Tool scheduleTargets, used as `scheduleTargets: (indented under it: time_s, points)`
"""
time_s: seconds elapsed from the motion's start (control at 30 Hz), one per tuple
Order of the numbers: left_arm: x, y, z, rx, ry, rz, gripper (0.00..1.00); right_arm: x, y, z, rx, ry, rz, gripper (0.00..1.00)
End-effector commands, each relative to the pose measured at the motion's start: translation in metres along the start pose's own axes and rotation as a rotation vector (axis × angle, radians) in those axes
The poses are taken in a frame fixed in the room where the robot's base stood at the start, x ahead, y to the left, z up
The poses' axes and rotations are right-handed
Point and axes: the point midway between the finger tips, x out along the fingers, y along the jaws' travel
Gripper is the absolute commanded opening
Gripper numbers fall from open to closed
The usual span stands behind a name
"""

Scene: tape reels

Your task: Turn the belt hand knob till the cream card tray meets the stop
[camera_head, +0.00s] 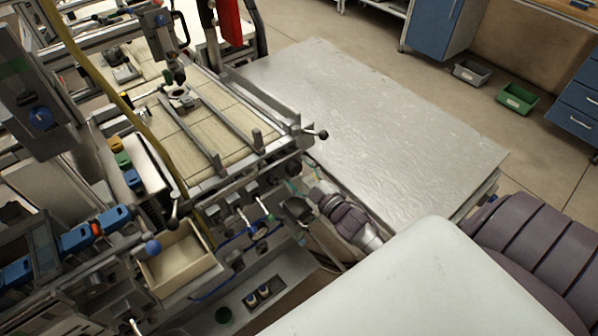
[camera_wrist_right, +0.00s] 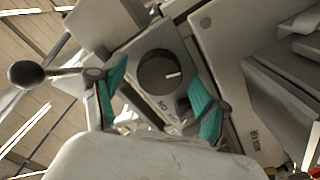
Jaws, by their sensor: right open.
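A dark round knob (camera_wrist_right: 164,72) with a white pointer line sits on a grey housing in the right wrist view. I take it for the belt hand knob. My right gripper (camera_wrist_right: 156,76) is open, with one teal fingertip on each side of the knob. I cannot tell whether they touch it. In the head view the right gripper (camera_head: 300,177) is small at the machine's near right corner. A cream open-topped tray (camera_head: 180,262) sits at the machine's lower left; I cannot tell whether it is the card tray. I cannot make out the stop. My left gripper is not in view.
A ball-ended lever (camera_wrist_right: 27,74) sticks out left of the gripper; it also shows in the head view (camera_head: 322,134). The slatted belt bed (camera_head: 230,145) lies behind. A bare silver table (camera_head: 370,110) stands to the right. Grey and green bins (camera_head: 517,98) are on the floor.

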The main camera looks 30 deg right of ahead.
Motion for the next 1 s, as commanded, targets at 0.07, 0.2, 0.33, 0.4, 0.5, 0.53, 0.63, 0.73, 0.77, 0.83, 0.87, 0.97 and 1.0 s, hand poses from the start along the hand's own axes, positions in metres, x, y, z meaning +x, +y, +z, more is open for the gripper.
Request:
scheduleTargets:
  time_s: [0.07,0.2,0.33,0.4,0.5,0.53,0.63,0.73,0.77,0.83,0.87,0.97,1.0]
  points:
    - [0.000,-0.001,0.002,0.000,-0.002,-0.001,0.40,-0.002,0.000,0.000,0.000,0.000,0.000,0.74]
    - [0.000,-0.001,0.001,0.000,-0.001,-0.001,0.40,-0.017,0.000,0.001,0.000,-0.001,0.000,0.74]
    - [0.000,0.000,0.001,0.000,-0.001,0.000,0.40,-0.043,-0.001,0.001,0.001,-0.003,-0.002,0.74]
    - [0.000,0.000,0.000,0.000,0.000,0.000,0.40,-0.059,-0.001,0.001,0.000,-0.003,-0.002,0.74]
    - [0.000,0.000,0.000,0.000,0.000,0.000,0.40,-0.080,-0.001,0.001,0.000,-0.003,-0.002,0.74]
    - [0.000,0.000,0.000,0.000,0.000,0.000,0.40,-0.086,-0.001,0.001,0.000,-0.003,-0.002,0.74]
    - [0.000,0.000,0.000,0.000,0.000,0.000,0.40,-0.102,-0.001,0.001,0.000,-0.003,-0.002,0.74]
    - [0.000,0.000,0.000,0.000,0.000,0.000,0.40,-0.113,-0.001,0.001,0.000,-0.001,-0.001,0.74]
    - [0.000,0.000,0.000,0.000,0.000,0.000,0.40,-0.115,0.000,0.000,0.000,-0.001,0.000,0.74]
    - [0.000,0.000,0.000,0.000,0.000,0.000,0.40,-0.119,0.000,0.000,0.000,-0.001,0.000,0.74]
    - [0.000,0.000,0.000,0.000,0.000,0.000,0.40,-0.120,0.000,0.000,0.000,-0.001,0.000,0.74]
    - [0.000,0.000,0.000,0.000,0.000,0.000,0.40,-0.121,0.000,0.000,0.000,0.000,0.000,0.74]
    - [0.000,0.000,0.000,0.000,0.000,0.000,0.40,-0.121,0.000,0.000,0.000,0.000,0.000,0.74]
